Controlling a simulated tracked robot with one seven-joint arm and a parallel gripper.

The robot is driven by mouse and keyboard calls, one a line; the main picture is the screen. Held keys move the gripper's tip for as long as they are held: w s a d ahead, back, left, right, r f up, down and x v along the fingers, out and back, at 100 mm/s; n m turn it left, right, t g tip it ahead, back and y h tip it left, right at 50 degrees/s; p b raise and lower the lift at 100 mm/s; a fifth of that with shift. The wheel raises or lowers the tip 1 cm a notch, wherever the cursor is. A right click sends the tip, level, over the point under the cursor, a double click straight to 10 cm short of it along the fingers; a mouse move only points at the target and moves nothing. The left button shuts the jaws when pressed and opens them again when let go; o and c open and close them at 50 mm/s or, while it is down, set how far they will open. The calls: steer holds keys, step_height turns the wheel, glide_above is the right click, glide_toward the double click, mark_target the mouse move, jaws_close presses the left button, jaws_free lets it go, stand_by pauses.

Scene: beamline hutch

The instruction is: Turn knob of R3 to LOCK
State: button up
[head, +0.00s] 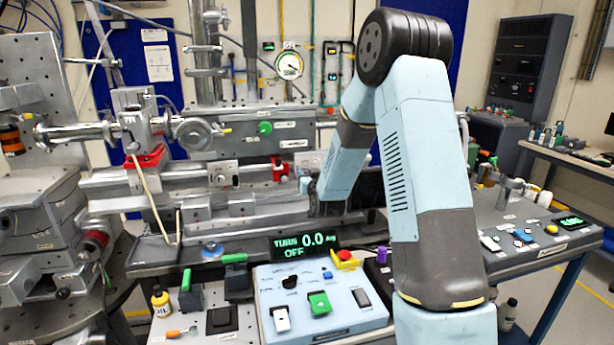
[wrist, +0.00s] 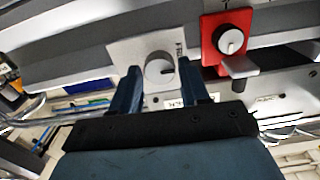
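My gripper (wrist: 159,67) is open, with one blue finger on each side of this knob in the picture and a visible gap to each. I cannot tell whether the fingertips reach its depth. In the head view, my arm hides most of the gripper and this knob. A display (head: 305,244) reads "TURN 0.0" and "OFF".
A red block with a white-faced knob (wrist: 231,41) and a grey lever sits close right of the gripper. In the head view, a red fitting (head: 280,168) stands on the metal rail. A control box (head: 345,325) with switches and a red-topped button (head: 344,255) stand in front.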

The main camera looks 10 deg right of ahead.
steer(key=c, duration=0.6)
steer(key=shift+a, duration=0.3)
steer(key=shift+c, duration=0.4)
steer(key=shift+d, duration=0.25)
steer(key=shift+m, duration=0.3)
steer(key=shift+d+f+m, duration=0.1)
steer(key=shift+d+m, duration=0.05)
steer(key=shift+m, duration=2.7)
steer(key=shift+d+f+m, duration=0.1)
steer(key=shift+m, duration=2.7)
steer(key=shift+d+f+m, duration=0.1)
steer(key=shift+d+m, duration=0.05)
steer(key=shift+m, duration=2.7)
steer(key=shift+f, duration=0.1)
